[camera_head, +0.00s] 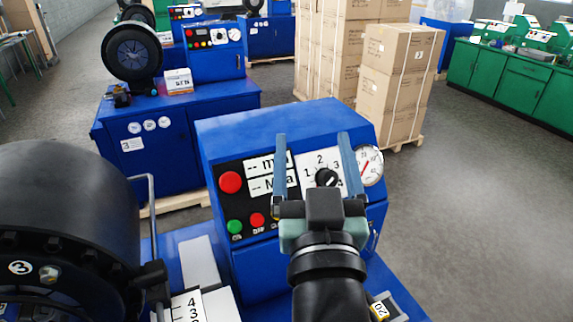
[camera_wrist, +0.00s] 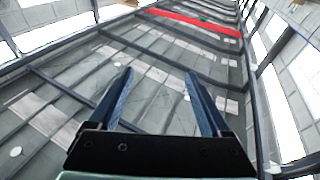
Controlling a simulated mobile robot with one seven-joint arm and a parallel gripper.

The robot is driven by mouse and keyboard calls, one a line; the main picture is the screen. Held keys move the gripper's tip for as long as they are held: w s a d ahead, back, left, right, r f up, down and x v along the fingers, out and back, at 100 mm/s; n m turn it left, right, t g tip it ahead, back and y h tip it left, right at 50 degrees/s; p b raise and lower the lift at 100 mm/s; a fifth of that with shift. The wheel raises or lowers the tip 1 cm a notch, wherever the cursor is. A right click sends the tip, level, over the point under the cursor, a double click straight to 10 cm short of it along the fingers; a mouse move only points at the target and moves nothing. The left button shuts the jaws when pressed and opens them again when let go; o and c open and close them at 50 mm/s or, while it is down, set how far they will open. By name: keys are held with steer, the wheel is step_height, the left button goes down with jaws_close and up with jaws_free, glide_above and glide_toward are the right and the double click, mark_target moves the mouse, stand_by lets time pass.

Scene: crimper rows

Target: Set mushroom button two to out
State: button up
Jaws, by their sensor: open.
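A red mushroom button (camera_head: 230,182) sits at the upper left of the black panel on the near blue control box (camera_head: 248,128). I cannot tell from its face whether it is in or out, and no number two shows beside it. My gripper (camera_head: 312,139) is open and empty, fingers pointing up, in front of the right part of the panel and to the right of the button. In the wrist view my gripper (camera_wrist: 158,78) shows two spread fingers against the roof; no button shows there. Farther machines carry small red buttons (camera_head: 189,33), too small to judge.
The panel also has a green button (camera_head: 235,226), a smaller red button (camera_head: 257,219), a black selector knob (camera_head: 326,177) and a gauge (camera_head: 371,165). A black drum (camera_head: 70,215) marked 3 stands at left.

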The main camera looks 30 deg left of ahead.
mark_target(231, 188)
steer(key=s+a+f+n+g+y, duration=0.1)
steer(key=s+a+f+g, duration=0.25)
steer(key=f, duration=0.45)
steer(key=s+a+f+n+g+y, duration=0.15)
steer(key=a+f, duration=0.25)
steer(key=f, duration=0.4)
steer(key=shift+m+g, duration=0.35)
steer(key=shift+g, duration=0.05)
steer(key=p+x, duration=0.1)
steer(key=x, duration=0.2)
steer(key=p+x, duration=0.1)
steer(key=x, duration=0.3)
steer(key=p+x, duration=0.1)
steer(key=x, duration=0.3)
steer(key=shift+s+a+r+p, duration=0.15)
steer(key=shift+s+r+p, duration=0.1)
steer(key=shift+r+p, duration=0.05)
steer(key=shift+x, duration=0.95)
steer(key=shift+c, duration=0.4)
jaws_close()
